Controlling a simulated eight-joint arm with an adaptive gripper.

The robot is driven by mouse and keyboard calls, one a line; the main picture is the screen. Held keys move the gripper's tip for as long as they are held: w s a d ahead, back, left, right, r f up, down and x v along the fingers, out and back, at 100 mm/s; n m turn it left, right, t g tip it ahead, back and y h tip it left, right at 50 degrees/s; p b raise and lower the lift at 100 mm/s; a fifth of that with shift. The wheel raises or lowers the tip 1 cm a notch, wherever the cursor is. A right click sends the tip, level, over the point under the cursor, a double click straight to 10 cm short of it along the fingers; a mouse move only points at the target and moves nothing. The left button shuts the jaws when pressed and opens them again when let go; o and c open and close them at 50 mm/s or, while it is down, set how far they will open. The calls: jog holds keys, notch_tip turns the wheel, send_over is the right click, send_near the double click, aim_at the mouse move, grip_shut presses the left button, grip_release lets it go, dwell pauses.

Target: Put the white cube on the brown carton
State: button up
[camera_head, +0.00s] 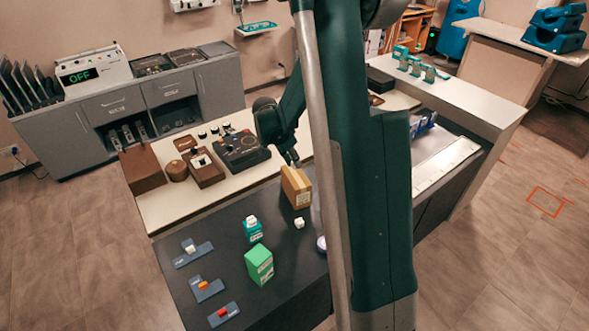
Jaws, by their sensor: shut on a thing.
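The brown carton (299,190) stands out near the middle of the view, tall, with a white label low on its front. My gripper (291,161) is at its top end and appears shut on it. The fingertips are small and dark, so the grip is hard to make out. I cannot tell whether the carton's base touches the table. A small white cube (299,223) lies on the dark tabletop just in front of the carton. Another white block (251,221) sits on a small teal carton (253,235) to the left.
A green carton (259,266) stands at the front of the dark table (225,265). Several blue-grey plates with small blocks (207,287) lie at left. Brown boxes and a dark device (241,150) stand behind. My arm column hides the table's right side.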

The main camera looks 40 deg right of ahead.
aim_at(293, 165)
jog(key=shift+f, duration=0.1)
jog(key=shift+f, duration=1.95)
jog(key=shift+f, duration=0.15)
jog(key=o, duration=0.7)
jog(key=shift+o, duration=0.2)
jog(key=v, duration=1.2)
jog(key=shift+a+r, duration=0.1)
jog(key=shift+r, duration=0.15)
